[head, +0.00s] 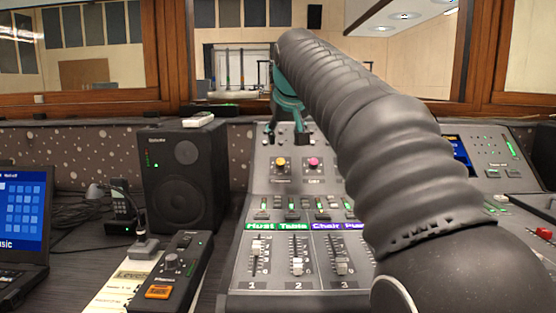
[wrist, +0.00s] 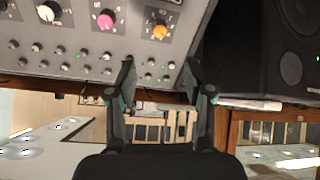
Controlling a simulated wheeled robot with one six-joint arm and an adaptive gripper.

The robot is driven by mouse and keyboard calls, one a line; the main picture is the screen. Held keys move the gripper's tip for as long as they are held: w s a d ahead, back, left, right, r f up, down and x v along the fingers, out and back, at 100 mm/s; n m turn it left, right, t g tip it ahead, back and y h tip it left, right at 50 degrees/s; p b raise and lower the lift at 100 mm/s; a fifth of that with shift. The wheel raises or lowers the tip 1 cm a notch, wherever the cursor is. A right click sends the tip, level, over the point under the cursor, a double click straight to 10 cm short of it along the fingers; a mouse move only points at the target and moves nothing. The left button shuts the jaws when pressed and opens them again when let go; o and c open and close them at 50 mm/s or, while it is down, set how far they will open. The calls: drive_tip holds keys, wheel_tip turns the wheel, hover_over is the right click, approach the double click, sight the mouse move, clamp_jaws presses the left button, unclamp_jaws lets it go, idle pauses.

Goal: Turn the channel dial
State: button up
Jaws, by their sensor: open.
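The sloped console (head: 262,228) carries a row of round dials. An orange-yellow dial (head: 280,162) and a pink dial (head: 314,162) show in the head view. The wrist view, turned upside down, shows the orange dial (wrist: 159,31), the pink dial (wrist: 105,19) and a white dial (wrist: 48,11). The dial labels are too small to tell which one is the channel dial. My gripper (head: 287,136) is open and empty over the console's upper part, behind the orange and pink dials. In the wrist view its fingers (wrist: 160,76) stand apart, touching no dial. My arm hides the console's right-middle part.
Several faders (head: 297,266) and coloured label strips lie below the dials. Several small knobs (wrist: 85,68) lie near the fingers. A black speaker (head: 185,180), a small control box (head: 172,270) and a laptop (head: 22,230) stand at the left. A window is behind.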

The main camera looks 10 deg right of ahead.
sight(281, 162)
drive_tip(key=x, duration=1.2)
drive_tip(key=shift+w+f, duration=0.25)
clamp_jaws()
